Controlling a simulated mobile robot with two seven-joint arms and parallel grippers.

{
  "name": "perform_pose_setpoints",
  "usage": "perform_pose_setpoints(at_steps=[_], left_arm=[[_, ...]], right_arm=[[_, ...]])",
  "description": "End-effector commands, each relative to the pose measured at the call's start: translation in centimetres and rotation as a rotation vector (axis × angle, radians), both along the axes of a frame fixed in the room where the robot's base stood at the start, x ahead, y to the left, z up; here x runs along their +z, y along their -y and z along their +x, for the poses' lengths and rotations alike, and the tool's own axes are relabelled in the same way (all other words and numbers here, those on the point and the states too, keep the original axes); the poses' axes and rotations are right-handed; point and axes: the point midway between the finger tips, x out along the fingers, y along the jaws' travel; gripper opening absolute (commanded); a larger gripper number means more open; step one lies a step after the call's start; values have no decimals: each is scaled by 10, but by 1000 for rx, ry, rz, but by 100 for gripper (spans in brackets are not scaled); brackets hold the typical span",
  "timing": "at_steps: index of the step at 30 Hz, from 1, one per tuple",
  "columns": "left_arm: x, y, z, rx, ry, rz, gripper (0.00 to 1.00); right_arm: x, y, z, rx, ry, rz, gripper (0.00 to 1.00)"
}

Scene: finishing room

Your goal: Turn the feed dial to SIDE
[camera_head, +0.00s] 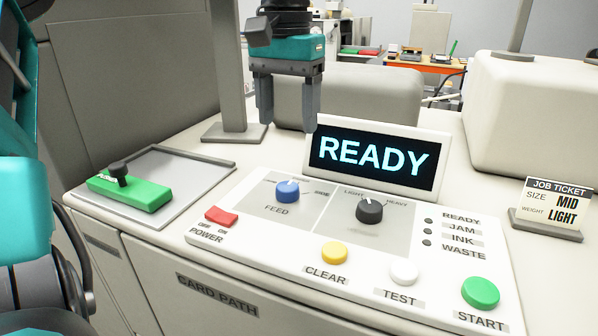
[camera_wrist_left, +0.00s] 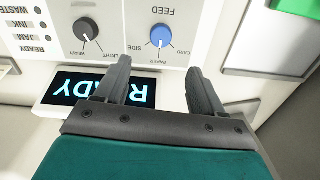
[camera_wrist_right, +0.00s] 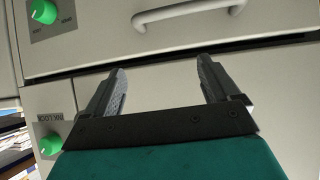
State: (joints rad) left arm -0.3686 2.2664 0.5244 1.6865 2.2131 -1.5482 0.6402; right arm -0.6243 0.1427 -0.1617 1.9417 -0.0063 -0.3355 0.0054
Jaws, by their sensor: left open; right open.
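The blue feed dial (camera_head: 288,190) sits on the left part of the control panel, above the word FEED. In the left wrist view the dial (camera_wrist_left: 162,36) appears upside down, with SIDE, PAPER and CARD marked around it; its pointer seems to face PAPER. My left gripper (camera_head: 288,122) is open and empty, above and behind the dial, not touching it. In the left wrist view its fingers (camera_wrist_left: 161,66) are spread, with the dial beyond the gap. My right gripper (camera_wrist_right: 162,66) is open and empty before a pale cabinet front; it is not seen in the head view.
A display (camera_head: 371,158) reading READY stands behind the dials. A black dial (camera_head: 369,210) is right of the feed dial. A red power switch (camera_head: 221,215), yellow (camera_head: 334,252), white (camera_head: 404,272) and green (camera_head: 480,292) buttons line the front. A job ticket (camera_head: 554,204) reads MID, LIGHT.

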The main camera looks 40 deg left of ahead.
Motion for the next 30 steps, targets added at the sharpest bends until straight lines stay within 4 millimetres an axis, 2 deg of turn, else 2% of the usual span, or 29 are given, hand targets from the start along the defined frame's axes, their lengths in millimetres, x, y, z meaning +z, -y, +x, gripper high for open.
perform_pose_setpoints(at_steps=[9, 15, 21, 30], left_arm=[[-64, 0, -1, -1, -7, -2, 69], [-99, -1, -1, -1, -4, -1, 69], [-117, -1, 0, 0, -1, 0, 69], [-120, -1, 0, 0, 0, -1, 69]], right_arm=[[-2, 0, -2, 0, -5, 0, 89], [-2, -1, -2, 1, -6, 1, 89], [-2, -1, -2, 1, -6, 1, 89], [-1, -1, -2, 2, -5, 0, 89]])
